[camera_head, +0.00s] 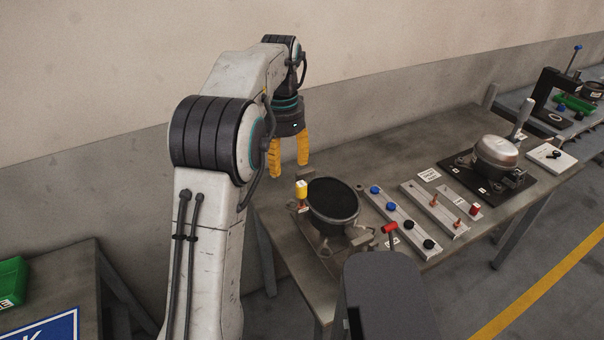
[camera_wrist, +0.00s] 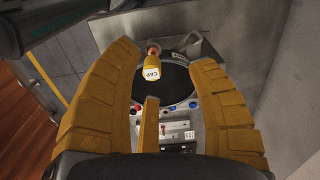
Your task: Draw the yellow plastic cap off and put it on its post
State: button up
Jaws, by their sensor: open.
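The yellow cap (camera_head: 301,189) stands upright at the left side of the near black compressor (camera_head: 333,203). In the wrist view the cap (camera_wrist: 151,70), marked CAP, shows between my fingers, with a copper-coloured piece at its far end. My gripper (camera_head: 288,167), with yellow fingers, is open and empty, pointing down above the cap and apart from it. Its fingers (camera_wrist: 165,55) spread wide in the wrist view. A grey rail with copper-coloured posts (camera_head: 434,202) lies right of the compressor; I cannot tell which post is the cap's.
A silver compressor (camera_head: 497,155) stands farther right on the bench (camera_head: 385,158). The wall is close behind the bench.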

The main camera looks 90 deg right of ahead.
aim_at(301, 184)
jog(key=shift+m, duration=0.6)
jog(key=shift+s+r+p, duration=0.25)
jog(key=shift+s+r, duration=0.05)
jog(key=shift+s, duration=0.35)
jog(key=shift+s+r+p, duration=0.2)
jog(key=shift+s+r, duration=0.1)
jog(key=shift+s, duration=0.3)
jog(key=shift+s+r+p, duration=0.25)
jog(key=shift+s+r, duration=0.05)
jog(key=shift+s, duration=0.35)
jog(key=shift+f, duration=0.1)
jog(key=shift+f, duration=0.9)
jog(key=shift+f+b, duration=2.45)
jog(key=shift+f, duration=1.05)
jog(key=shift+p, duration=0.35)
jog(key=shift+c, duration=0.4)
grip_shut()
